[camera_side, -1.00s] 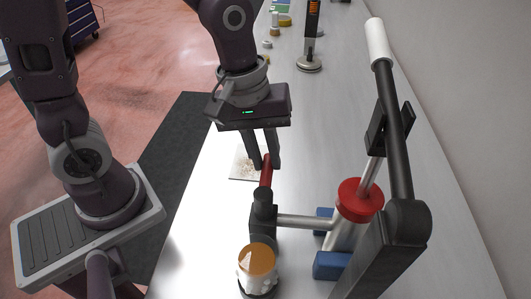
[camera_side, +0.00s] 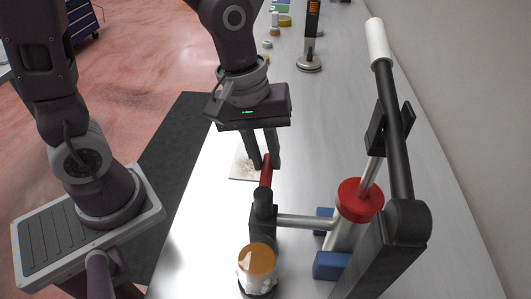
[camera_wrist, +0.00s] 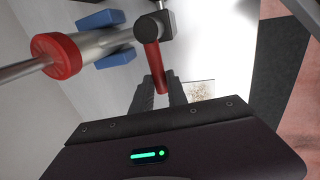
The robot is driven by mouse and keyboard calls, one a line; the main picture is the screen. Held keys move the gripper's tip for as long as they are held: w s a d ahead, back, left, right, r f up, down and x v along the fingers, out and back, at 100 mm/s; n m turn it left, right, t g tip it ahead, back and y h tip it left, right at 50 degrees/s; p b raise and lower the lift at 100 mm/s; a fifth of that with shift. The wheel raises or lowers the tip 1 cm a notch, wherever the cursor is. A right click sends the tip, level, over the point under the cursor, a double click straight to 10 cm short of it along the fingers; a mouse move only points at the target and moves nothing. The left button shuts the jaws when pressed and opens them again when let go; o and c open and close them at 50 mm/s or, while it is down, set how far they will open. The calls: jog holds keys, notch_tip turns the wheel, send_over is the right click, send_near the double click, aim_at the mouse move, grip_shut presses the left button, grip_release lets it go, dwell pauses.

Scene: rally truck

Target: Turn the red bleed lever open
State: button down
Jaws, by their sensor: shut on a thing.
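The red bleed lever (camera_side: 265,173) sticks out from the black valve block (camera_side: 263,212), pointing away from the side camera toward my gripper. It also shows in the wrist view (camera_wrist: 155,66), running from the block down between the fingers. My gripper (camera_side: 265,165) points down and is shut on the lever near its free end. In the wrist view my gripper (camera_wrist: 160,90) has one finger on each side of the lever. A silver pipe (camera_side: 305,221) joins the block to a silver cylinder with a red cap (camera_side: 359,198).
A jar with an amber top (camera_side: 257,262) stands in front of the block. A black pump handle with a white grip (camera_side: 379,42) rises at the right. Blue blocks (camera_side: 331,265) hold the cylinder. A speckled pad (camera_side: 244,165) lies behind the lever. Small items stand farther back.

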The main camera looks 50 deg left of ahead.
jog(key=s+n+y, duration=0.2)
jog(key=s+n, duration=0.6)
jog(key=n, duration=0.7)
jog(key=shift+s+a+y, duration=0.2)
jog(key=shift+a+y, duration=0.05)
jog(key=shift+y, duration=0.05)
dwell(0.4)
jog(key=c, duration=1.3)
grip_release()
jog(key=shift+r, duration=0.1)
